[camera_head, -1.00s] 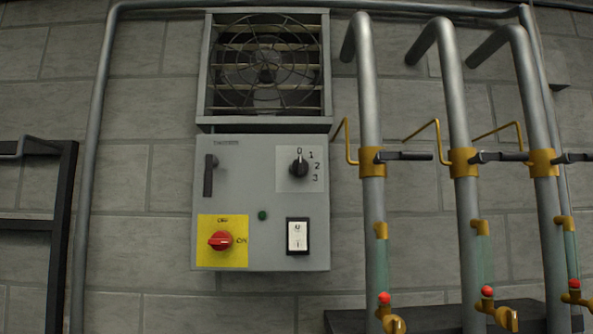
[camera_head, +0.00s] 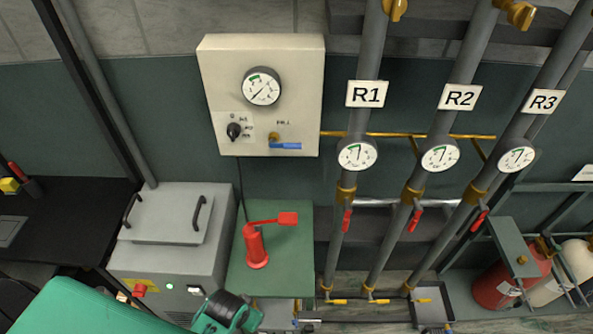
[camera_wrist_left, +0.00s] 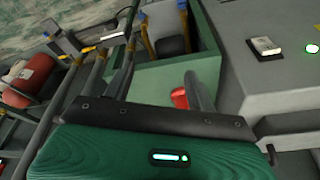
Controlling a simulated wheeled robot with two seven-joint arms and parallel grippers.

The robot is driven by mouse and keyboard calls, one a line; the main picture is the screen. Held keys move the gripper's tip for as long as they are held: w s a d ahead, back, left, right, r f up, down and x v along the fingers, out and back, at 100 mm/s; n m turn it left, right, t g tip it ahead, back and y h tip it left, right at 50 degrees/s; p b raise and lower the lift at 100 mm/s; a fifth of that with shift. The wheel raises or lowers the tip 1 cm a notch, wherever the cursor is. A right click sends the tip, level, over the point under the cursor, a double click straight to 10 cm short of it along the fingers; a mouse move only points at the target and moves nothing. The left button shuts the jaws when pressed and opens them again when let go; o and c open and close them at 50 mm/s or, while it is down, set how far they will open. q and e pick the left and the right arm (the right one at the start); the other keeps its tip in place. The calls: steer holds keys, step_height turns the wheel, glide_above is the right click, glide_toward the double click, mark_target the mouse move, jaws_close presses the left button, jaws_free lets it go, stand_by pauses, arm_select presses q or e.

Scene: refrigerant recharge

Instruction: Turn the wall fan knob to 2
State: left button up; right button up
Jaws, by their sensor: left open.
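The wall fan and its numbered knob are not in any current view. My green left arm enters the head view at the bottom left, and its black and green wrist end (camera_head: 228,313) is low, in front of the grey machine. In the left wrist view my left gripper (camera_wrist_left: 160,70) is open, above its green and black housing, with nothing seen between its fingers. My right gripper is not in view.
A beige wall panel (camera_head: 262,95) has a gauge, a small black knob (camera_head: 234,131) and a blue lever. Pipes with gauges labelled R1 (camera_head: 367,94), R2 and R3 stand right.

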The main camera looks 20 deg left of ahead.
arm_select(q)
steer(key=w+d+r+n+t+y, duration=0.1)
steer(key=w+r+n+t, duration=0.2)
steer(key=w+r, duration=1.15)
steer(key=w+d+r+n+t+y+p, duration=0.15)
steer(key=w+r, duration=0.55)
steer(key=r, duration=1.5)
steer(key=w+d+r+n+t+y, duration=0.1)
steer(key=w+r+n+t, duration=0.25)
steer(key=w+r, duration=1.1)
steer(key=s+d+r+n+t+y, duration=0.1)
steer(key=s+r+n+t, duration=0.15)
steer(key=r, duration=1.15)
steer(key=s+d+r+n+t, duration=0.1)
steer(key=s+d+r, duration=0.15)
steer(key=r, duration=1.15)
steer(key=s+d+r+n+t+y, duration=0.15)
steer(key=s+r, duration=0.35)
steer(key=r, duration=0.5)
steer(key=s+r+n+y, duration=0.15)
steer(key=s+r, duration=0.25)
steer(key=r, duration=0.5)
steer(key=shift+n+h, duration=0.25)
steer(key=shift+n, duration=0.1)
steer(key=shift+r+p+x, duration=0.2)
steer(key=shift+p+x, duration=1.75)
steer(key=shift+x, duration=1.45)
steer(key=shift+r+p+x, duration=0.15)
steer(key=shift+p+x, duration=1.8)
steer(key=shift+x, duration=1.45)
